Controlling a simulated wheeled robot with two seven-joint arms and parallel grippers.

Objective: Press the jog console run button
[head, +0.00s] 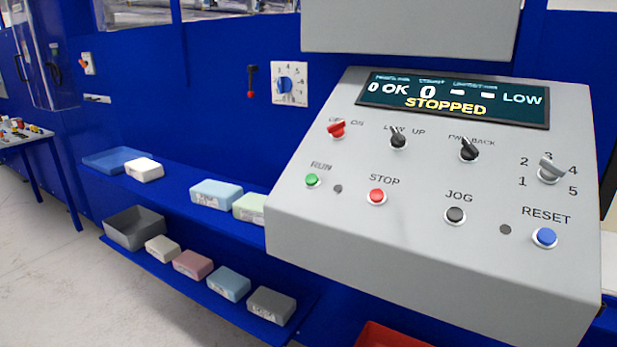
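The grey sloped jog console (410,215) fills the right half of the head view. Its green RUN button (312,180) is at the left of the panel, with the red STOP button (377,196) to its right. The display (453,100) reads STOPPED, with OK and LOW. Neither of my grippers is in view.
Left of the console, a blue upper shelf (178,186) and a lower shelf (215,300) hold several foam blocks and trays. A blue wall with a lever (252,82) and rotary switch (286,85) stands behind. A red bin (390,336) shows below. The space before the buttons looks clear.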

